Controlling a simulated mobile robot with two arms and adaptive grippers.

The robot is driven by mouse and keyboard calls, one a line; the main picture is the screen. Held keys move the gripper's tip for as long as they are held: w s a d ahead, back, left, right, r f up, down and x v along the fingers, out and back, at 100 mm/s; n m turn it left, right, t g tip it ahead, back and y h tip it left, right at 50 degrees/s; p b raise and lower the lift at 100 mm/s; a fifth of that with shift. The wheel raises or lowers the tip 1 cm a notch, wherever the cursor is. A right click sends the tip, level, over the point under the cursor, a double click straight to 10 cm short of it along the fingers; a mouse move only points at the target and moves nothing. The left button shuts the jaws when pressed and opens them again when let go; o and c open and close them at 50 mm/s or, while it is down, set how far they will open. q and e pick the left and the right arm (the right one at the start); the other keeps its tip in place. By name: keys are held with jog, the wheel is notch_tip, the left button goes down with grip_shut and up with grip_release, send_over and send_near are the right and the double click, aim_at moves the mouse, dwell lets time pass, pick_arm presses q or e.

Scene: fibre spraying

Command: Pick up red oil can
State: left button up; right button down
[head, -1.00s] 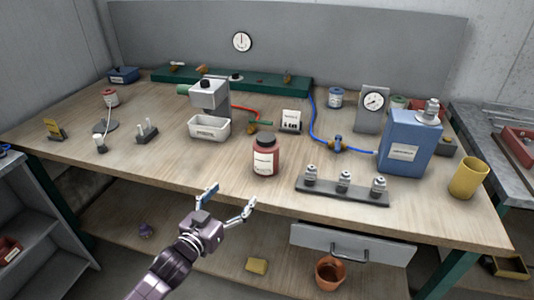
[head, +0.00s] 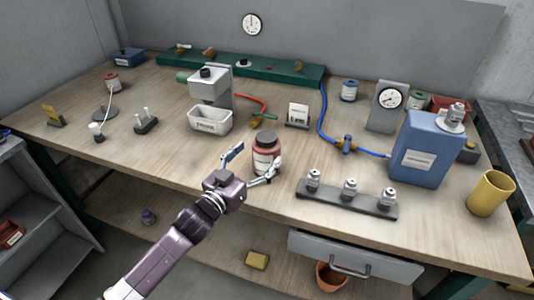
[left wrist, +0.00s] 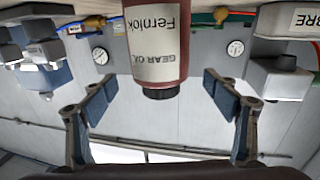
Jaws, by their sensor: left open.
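The red oil can (head: 265,150) has a dark cap and a white label. It stands upright on the wooden workbench (head: 180,165) near the front edge. My left gripper (head: 252,163) is open, with its fingers close to the can at its front and left side. In the left wrist view the can (left wrist: 155,50) shows upside down, its label reading "GEAR O…". There it lies between and just beyond the two spread fingers of the gripper (left wrist: 160,100). I cannot tell whether a finger touches it. My right gripper is not in view.
A white bin (head: 210,120) stands behind the can to the left. A rack with several small metal-topped bottles (head: 346,199) lies to the right. A blue container (head: 425,150) and a yellow cup (head: 490,193) stand farther right. Bare bench lies left of the can.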

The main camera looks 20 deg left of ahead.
aim_at(266, 147)
pick_arm(q)
jog(key=p+x, duration=0.1)
jog(key=x, duration=0.3)
jog(key=shift+w+d+f, duration=0.1)
jog(key=shift+w+f, duration=0.05)
jog(key=shift+w, duration=0.15)
jog(key=shift+w+d, duration=0.1)
jog(key=shift+w, duration=0.2)
jog(key=c, duration=1.4)
jog(key=shift+c, duration=1)
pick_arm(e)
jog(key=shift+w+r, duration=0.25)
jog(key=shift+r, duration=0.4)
